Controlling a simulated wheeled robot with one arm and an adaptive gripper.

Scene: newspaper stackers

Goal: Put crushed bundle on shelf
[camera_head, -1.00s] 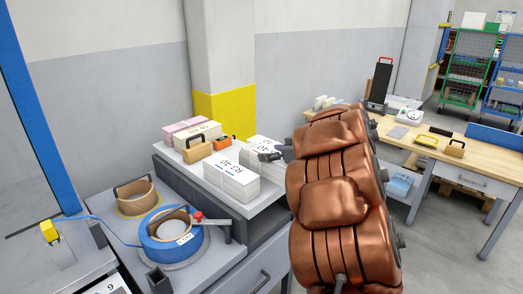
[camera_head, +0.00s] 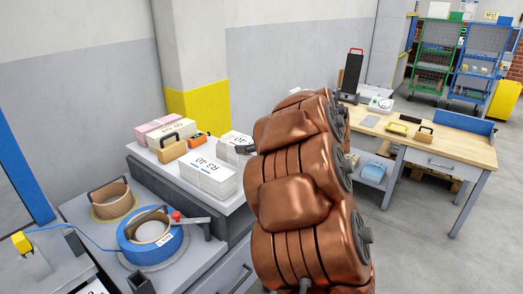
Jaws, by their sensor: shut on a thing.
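Two white paper bundles are on the grey counter (camera_head: 233,207): a front stack (camera_head: 208,180) printed "R3 40" and a rear bundle (camera_head: 232,146) partly hidden by my arm. My gripper (camera_head: 245,149) shows only as a small dark piece at the right end of the rear bundle, and appears shut on it. Most of it is hidden behind my copper-coloured arm. I cannot tell from here whether either bundle is crushed. A green rack (camera_head: 439,52) and a blue rack (camera_head: 482,62) with shelves stand at the back right.
Pink and cream bundles (camera_head: 170,131), a tan block with a handle (camera_head: 171,149) and an orange device (camera_head: 197,140) lie on the counter. A blue strap reel (camera_head: 150,240) is in front. A wooden workbench (camera_head: 460,147) stands right. Floor (camera_head: 410,240) is clear there.

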